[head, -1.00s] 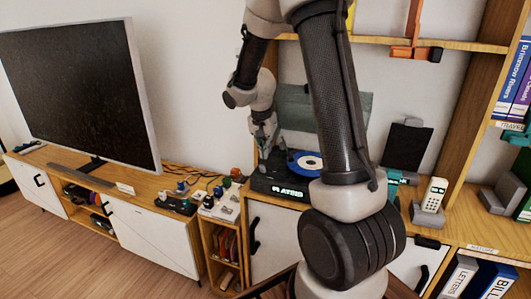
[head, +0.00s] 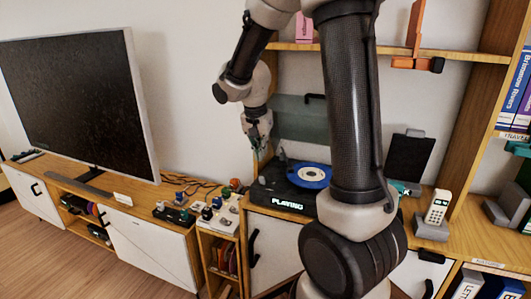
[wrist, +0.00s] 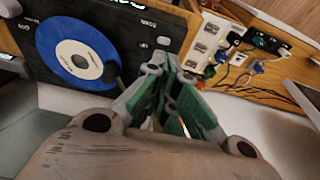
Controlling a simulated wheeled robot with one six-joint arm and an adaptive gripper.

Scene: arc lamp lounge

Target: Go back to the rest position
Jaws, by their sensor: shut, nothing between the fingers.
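My gripper (head: 262,152) is shut and empty, just left of and above the record player (head: 283,202) on the wooden cabinet. In the wrist view its green-and-grey fingers (wrist: 168,62) come together beside the front corner of the player. The player has a blue record (head: 309,175) with a white centre, and its front display reads "PLAYING". The record also shows in the wrist view (wrist: 79,60). My arm bends from the top of the head view and hides part of the cabinet and shelf.
A white power strip (head: 215,220) with plugs and cables lies left of the player. A large TV (head: 75,105) stands further left. A cordless phone (head: 436,210) and a black clipboard (head: 408,160) stand right of my arm. Shelves rise behind. The floor at lower left is clear.

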